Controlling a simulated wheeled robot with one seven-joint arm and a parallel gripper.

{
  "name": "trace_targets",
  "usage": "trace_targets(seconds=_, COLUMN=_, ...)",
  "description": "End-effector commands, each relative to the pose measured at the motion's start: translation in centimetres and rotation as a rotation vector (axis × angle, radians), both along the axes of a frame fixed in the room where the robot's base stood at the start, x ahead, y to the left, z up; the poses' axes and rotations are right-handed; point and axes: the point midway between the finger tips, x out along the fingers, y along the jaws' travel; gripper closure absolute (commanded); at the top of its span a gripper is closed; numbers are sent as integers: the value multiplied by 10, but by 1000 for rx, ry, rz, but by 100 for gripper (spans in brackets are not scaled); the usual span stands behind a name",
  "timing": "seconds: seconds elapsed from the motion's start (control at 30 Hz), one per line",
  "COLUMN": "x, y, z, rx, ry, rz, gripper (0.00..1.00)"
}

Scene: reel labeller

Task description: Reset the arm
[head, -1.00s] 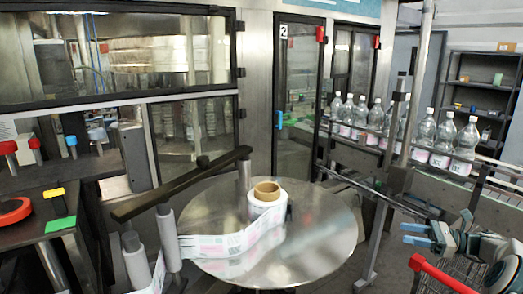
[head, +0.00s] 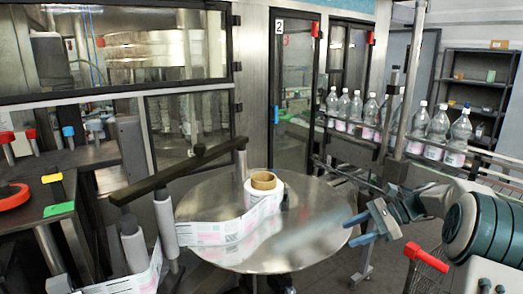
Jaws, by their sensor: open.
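My gripper (head: 357,229) shows in the head view over the right edge of the round steel table. Its two blue fingers are apart, with nothing between them. My arm reaches in from the right edge of the picture. The label reel (head: 264,190), with a brown cardboard core, stands on the round steel table (head: 225,190), well to the left of my gripper. A printed label strip runs left from the reel to grey rollers (head: 165,222).
A dark bar (head: 180,172) spans above the table's left side. A red handle (head: 425,255) stands below my arm. Bottles (head: 440,125) line a conveyor behind. A dark bench (head: 60,175) with tools is at left.

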Motion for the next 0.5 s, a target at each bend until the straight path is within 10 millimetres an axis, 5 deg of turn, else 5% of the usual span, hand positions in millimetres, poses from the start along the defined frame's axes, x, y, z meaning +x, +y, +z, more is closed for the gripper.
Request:
trace_targets(seconds=0.2, x=-49, y=57, z=-6, rx=-270, ry=-117, rz=192, gripper=53)
trace_targets(seconds=0.5, x=-130, y=100, z=-19, rx=-596, ry=-322, rz=489, gripper=53)
